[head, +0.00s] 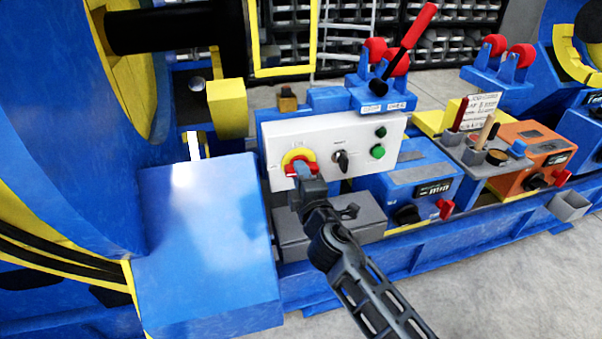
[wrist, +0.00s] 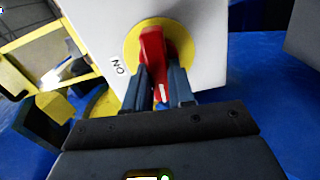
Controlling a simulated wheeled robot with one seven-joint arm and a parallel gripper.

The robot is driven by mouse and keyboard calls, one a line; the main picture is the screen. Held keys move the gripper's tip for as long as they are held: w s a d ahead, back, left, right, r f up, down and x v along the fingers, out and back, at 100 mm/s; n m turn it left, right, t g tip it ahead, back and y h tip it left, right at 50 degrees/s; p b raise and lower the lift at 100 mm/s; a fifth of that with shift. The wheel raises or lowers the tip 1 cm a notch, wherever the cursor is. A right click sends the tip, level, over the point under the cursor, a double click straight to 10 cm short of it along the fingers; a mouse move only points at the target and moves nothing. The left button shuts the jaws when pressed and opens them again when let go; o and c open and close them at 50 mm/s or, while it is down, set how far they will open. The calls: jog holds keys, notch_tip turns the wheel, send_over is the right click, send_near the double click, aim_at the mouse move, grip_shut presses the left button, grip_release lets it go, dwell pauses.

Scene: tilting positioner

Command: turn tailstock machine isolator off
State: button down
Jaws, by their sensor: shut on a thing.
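The isolator is a red rotary handle (head: 291,169) on a yellow round plate (head: 298,156), at the left of a white control panel (head: 335,143). My gripper (head: 303,174) is at the handle in the head view and hides part of it. In the wrist view the red handle (wrist: 153,55) stands between my two fingers (wrist: 160,88), which are shut on it. The yellow plate shows behind it, with the word "ON" (wrist: 118,67) at its left edge. A white mark is on the handle's near end.
A black selector knob (head: 341,160) and two green buttons (head: 378,151) are to the right on the panel. A grey box (head: 300,235) sits below it. A large blue block (head: 205,240) stands close at the left. A red-handled lever (head: 418,25) rises behind the panel.

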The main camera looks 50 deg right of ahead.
jog(key=shift+w+r+n, duration=0.1)
jog(key=shift+w+n, duration=0.05)
jog(key=shift+n, duration=0.45)
jog(key=c, duration=1)
grip_release()
jog(key=shift+o, duration=0.2)
jog(key=b+v, duration=0.1)
jog(key=v, duration=0.6)
jog(key=shift+s+a, duration=0.2)
jog(key=shift+s, duration=0.15)
